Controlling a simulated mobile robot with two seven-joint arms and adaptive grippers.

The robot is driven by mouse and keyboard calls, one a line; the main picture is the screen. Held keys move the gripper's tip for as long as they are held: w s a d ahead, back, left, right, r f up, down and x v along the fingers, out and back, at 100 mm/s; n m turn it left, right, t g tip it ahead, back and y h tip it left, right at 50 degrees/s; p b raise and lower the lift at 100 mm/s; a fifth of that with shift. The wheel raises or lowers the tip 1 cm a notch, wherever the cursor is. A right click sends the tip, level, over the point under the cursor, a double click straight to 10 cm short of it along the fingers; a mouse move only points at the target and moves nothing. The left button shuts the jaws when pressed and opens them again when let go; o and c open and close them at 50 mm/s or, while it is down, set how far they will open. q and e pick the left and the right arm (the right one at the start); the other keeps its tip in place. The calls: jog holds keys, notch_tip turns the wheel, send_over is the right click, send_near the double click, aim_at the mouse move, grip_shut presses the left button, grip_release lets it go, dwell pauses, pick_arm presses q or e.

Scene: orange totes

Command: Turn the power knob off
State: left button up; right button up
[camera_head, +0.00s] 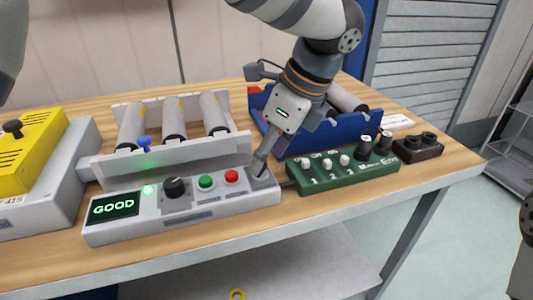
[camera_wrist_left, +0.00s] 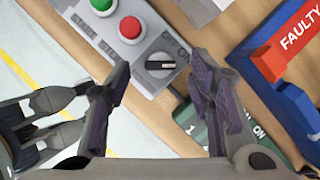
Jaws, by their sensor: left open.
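A grey control box (camera_head: 180,215) with a lit GOOD display sits near the table's front edge. The power knob (camera_wrist_left: 160,65) is a black dial at the end of the box, beside the red button, with OFF and ON lettering next to it. Its pale pointer line lies roughly level across the wrist picture. In the head view the knob is hidden by my left gripper (camera_head: 262,168), which points down at the box's right end. In the wrist view the left gripper (camera_wrist_left: 160,82) is open and empty, its fingers apart on either side of the knob.
Green (camera_head: 206,182) and red (camera_head: 232,176) buttons and another black knob (camera_head: 175,187) are on the box. A green switch box (camera_head: 345,177) stands close on the right. Behind are a roller rack (camera_head: 165,160) and a blue bin (camera_wrist_left: 270,85) with a red FAULTY label.

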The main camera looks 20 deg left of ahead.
pick_arm(q)
jog(key=shift+x, duration=1.05)
grip_shut()
jog(key=shift+n, duration=0.3)
jog(key=n+g, duration=0.1)
jog(key=n, duration=0.2)
jog(key=shift+w+f+g, duration=0.1)
jog(key=shift+w+g, duration=0.05)
jog(key=shift+g, duration=0.15)
jog(key=n+g, duration=0.1)
jog(key=n, duration=0.2)
jog(key=n+g+h, duration=0.1)
jog(key=n, duration=0.2)
jog(key=shift+w+b, duration=0.15)
jog(key=shift+b, duration=0.15)
jog(key=n+g+h, duration=0.1)
jog(key=n, duration=0.3)
jog(key=shift+a, duration=0.1)
jog(key=shift+a+n+g+h+b, duration=0.15)
jog(key=shift+n+h, duration=0.25)
jog(key=shift+n, duration=0.65)
jog(key=shift+d+n+g+h+b, duration=0.15)
jog(key=shift+n+h, duration=0.25)
jog(key=shift+n, duration=0.65)
pick_arm(e)
jog(key=shift+s+f+g, duration=0.3)
jog(key=shift+s+f, duration=0.45)
pick_arm(q)
jog(key=shift+a, duration=0.1)
